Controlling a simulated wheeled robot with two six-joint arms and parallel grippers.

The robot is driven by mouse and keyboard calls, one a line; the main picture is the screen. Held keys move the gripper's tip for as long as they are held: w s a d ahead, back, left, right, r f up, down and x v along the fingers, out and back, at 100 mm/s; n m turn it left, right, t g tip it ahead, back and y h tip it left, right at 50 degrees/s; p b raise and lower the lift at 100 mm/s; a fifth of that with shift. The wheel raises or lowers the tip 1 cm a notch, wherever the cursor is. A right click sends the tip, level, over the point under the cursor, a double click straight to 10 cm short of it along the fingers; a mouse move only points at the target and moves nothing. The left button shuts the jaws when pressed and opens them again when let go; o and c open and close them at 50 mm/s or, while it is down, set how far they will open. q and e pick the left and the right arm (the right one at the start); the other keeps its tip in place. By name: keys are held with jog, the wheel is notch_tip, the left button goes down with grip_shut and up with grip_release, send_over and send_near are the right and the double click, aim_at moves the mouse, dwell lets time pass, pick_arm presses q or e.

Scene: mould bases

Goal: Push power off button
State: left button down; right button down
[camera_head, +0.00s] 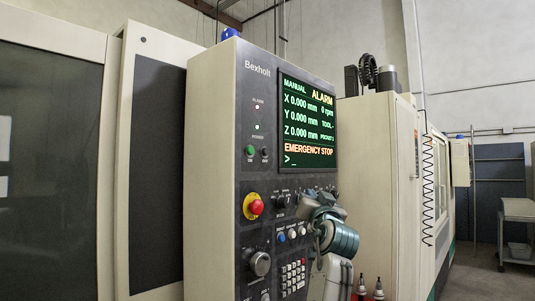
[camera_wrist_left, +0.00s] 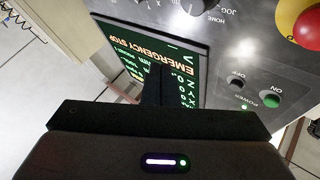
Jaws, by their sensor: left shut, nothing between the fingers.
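My left gripper (camera_head: 322,208) is in front of the panel, below the screen and to the lower right of the buttons. In the wrist view its shut, empty fingers (camera_wrist_left: 159,78) stand before the screen, apart from the OFF button. My right gripper is not in view.
The screen (camera_head: 309,125) reads ALARM and EMERGENCY STOP. A red emergency stop knob (camera_head: 257,207) sits below the buttons. Knobs and a keypad (camera_head: 293,275) are lower on the panel. Machine doors are at the left, and a coiled cable (camera_head: 428,190) hangs at the right.

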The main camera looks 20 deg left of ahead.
aim_at(266, 152)
pick_arm(q)
jog(key=s+r+n+y, duration=0.2)
jog(key=s+r, duration=0.4)
jog(key=r, duration=0.5)
jog(key=shift+y, duration=0.3)
jog(key=shift+a, duration=0.1)
jog(key=w+a+p, duration=0.2)
jog(key=w+a, duration=0.1)
jog(key=a, duration=0.5)
jog(key=shift+a+p, duration=0.2)
jog(key=shift+p, duration=0.1)
dwell(1.2)
jog(key=shift+w+a, duration=0.1)
jog(key=shift+a, duration=0.2)
jog(key=shift+w+a+r, duration=0.1)
jog(key=shift+a, duration=0.25)
dwell(0.7)
jog(key=shift+d, duration=0.1)
jog(key=shift+s+d, duration=0.25)
jog(key=shift+d, duration=0.4)
